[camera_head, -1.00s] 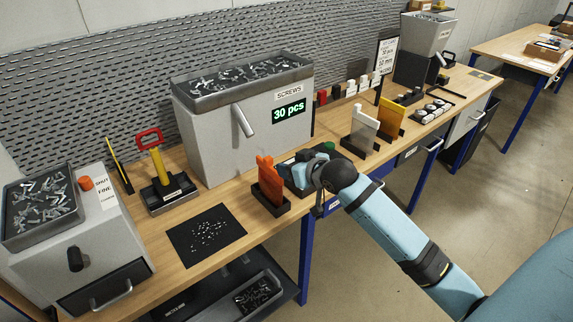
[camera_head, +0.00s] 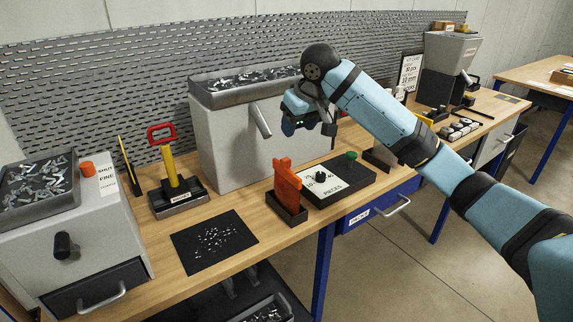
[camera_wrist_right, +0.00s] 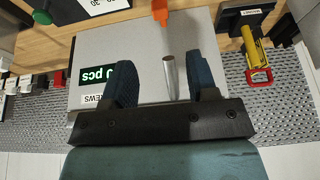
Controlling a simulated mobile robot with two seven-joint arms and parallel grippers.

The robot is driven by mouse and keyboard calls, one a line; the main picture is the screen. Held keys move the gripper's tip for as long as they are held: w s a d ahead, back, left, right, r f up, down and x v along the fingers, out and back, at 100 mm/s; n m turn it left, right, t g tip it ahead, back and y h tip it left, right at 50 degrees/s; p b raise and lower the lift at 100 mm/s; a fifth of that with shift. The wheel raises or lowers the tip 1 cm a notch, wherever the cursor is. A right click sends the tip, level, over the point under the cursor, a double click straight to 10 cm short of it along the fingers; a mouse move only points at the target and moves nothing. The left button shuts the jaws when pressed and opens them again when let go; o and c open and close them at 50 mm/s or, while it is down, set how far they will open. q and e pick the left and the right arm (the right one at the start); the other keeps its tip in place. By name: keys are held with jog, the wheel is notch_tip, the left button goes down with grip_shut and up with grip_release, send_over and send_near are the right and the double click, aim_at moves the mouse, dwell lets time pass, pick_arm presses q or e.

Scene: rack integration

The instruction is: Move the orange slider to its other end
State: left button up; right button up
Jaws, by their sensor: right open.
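An orange knob (camera_head: 87,168), which looks like the slider, sits on top of the grey box (camera_head: 80,225) at the left, beside a white label reading SHUT, FINE and a third, blurred word. It stands at the label's far SHUT end. My right gripper (camera_head: 291,127) is raised in front of the grey screws dispenser (camera_head: 228,150), well to the right of the knob. It is open and empty; its two dark fingers (camera_wrist_right: 163,80) stand apart in the right wrist view, with the dispenser's metal spout between them in the picture. My left gripper is not in view.
An orange upright piece in a dark holder (camera_head: 288,185) stands below my right gripper, beside a black dial box (camera_head: 355,182) with a green button.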

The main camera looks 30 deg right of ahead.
aim_at(286, 160)
jog(key=x, duration=1.3)
jog(key=shift+w+f, duration=0.15)
jog(key=shift+f, duration=0.05)
grip_shut()
